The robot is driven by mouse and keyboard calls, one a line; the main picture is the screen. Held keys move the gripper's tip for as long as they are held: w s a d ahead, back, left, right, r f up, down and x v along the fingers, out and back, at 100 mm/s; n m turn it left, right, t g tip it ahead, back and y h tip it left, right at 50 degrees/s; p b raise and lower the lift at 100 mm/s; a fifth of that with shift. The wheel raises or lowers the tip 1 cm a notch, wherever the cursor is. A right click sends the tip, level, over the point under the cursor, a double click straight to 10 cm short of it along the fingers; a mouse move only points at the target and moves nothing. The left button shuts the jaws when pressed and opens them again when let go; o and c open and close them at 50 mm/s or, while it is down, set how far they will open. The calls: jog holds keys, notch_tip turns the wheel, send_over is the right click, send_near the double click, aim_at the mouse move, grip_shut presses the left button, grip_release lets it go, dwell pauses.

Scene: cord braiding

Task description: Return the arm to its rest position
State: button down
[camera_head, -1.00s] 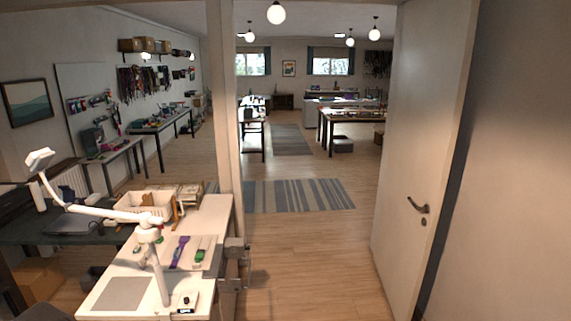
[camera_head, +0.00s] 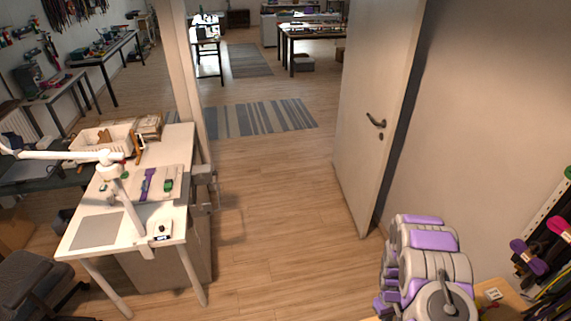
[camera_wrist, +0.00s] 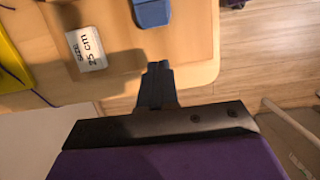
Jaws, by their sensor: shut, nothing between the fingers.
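My gripper (camera_wrist: 158,70) shows in the wrist view as dark blue fingers pressed together, with nothing between them. It points over the edge of a light wooden table (camera_wrist: 205,75). A blue object (camera_wrist: 152,12) lies on that table just beyond the fingertips, apart from them. My purple and grey arm (camera_head: 430,262) is folded up at the lower right of the head view. My gripper cannot be made out in the head view.
A white size card (camera_wrist: 87,48) lies on the wooden table, with a yellow thing (camera_wrist: 12,65) at its left. Hanks of cord (camera_head: 530,257) hang at the right. A white workbench (camera_head: 150,215) stands left. The door (camera_head: 375,110) is open; the floor between is clear.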

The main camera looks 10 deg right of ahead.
jog(key=shift+w+r, duration=0.1)
jog(key=shift+r, duration=0.05)
jog(key=s+a+r+m+h+b, duration=0.1)
jog(key=a+r+b, duration=0.3)
jog(key=r, duration=0.9)
jog(key=a+r+m+b, duration=0.15)
jog(key=a+r, duration=0.45)
jog(key=r, duration=0.6)
jog(key=s+a+r+n+b, duration=0.1)
jog(key=s+a+r+b, duration=0.2)
jog(key=s+a, duration=0.5)
jog(key=s+a+r+t+y+b, duration=0.1)
jog(key=s+a+r+b, duration=0.2)
jog(key=s+a+r, duration=0.3)
jog(key=s+a, duration=0.3)
jog(key=s, duration=0.4)
jog(key=shift+a+r+n+b, duration=0.15)
jog(key=shift+r+n+b, duration=0.1)
jog(key=shift+n+b, duration=0.1)
jog(key=shift+w, duration=0.1)
